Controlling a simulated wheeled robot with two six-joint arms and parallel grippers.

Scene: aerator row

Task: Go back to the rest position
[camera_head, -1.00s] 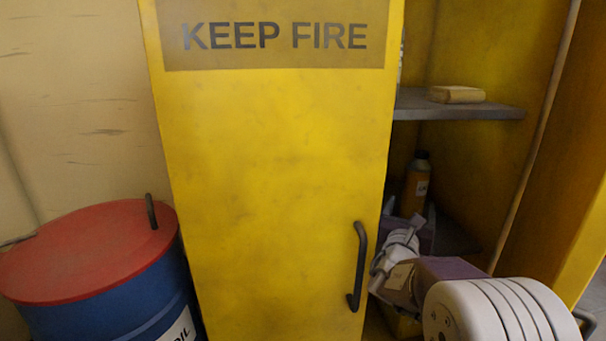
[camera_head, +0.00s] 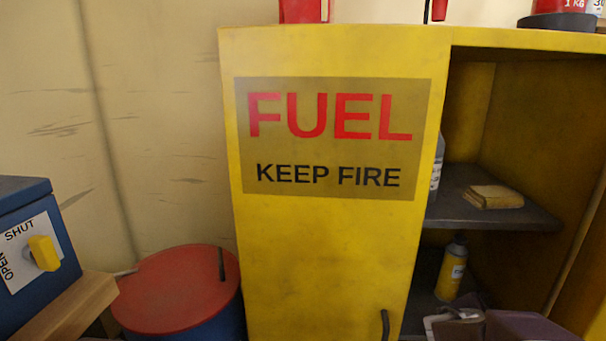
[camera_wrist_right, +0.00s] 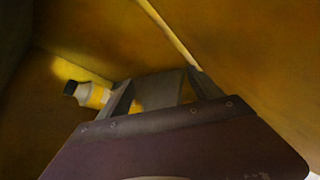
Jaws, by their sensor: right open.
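My right gripper (camera_head: 458,315) shows at the bottom right of the head view, in front of the open part of the yellow fuel cabinet (camera_head: 330,240). In the right wrist view its two fingers (camera_wrist_right: 163,85) are apart, with no object visible between them. A yellow bottle with a dark cap (camera_head: 451,268) stands on the cabinet's lower level, just behind the gripper. The bottle also shows left of the fingers in the wrist view (camera_wrist_right: 92,95). My left gripper is in neither view.
The cabinet door's dark handle (camera_head: 385,325) is near the gripper. A red-lidded drum (camera_head: 175,290) and a blue box with a yellow switch (camera_head: 43,253) stand left.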

